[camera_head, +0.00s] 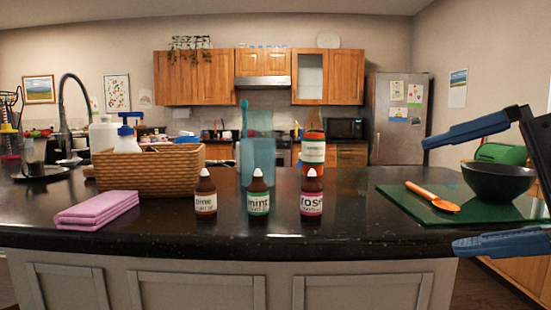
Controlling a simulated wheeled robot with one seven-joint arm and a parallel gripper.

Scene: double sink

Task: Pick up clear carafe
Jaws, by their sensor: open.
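The clear carafe (256,140) appears to be the tall, see-through bluish vessel standing upright on the dark counter near the middle. Its lower part is partly hidden by the small brown mint bottle (258,193) in front. A teal stick-like shape rises at its upper left; I cannot tell whether it is inside or behind. My gripper (440,195) is at the right edge of the view, with its two blue fingers spread wide and pointing left. It is open and empty, well to the right of the carafe and apart from it.
Two more dropper bottles (206,194) (312,193) flank the mint bottle. An orange-labelled bottle (313,150) stands right of the carafe, a wicker basket (148,169) left. A pink cloth (97,209) lies front left. A green board (408,203) holds an orange spoon (432,197) and dark bowl (497,182).

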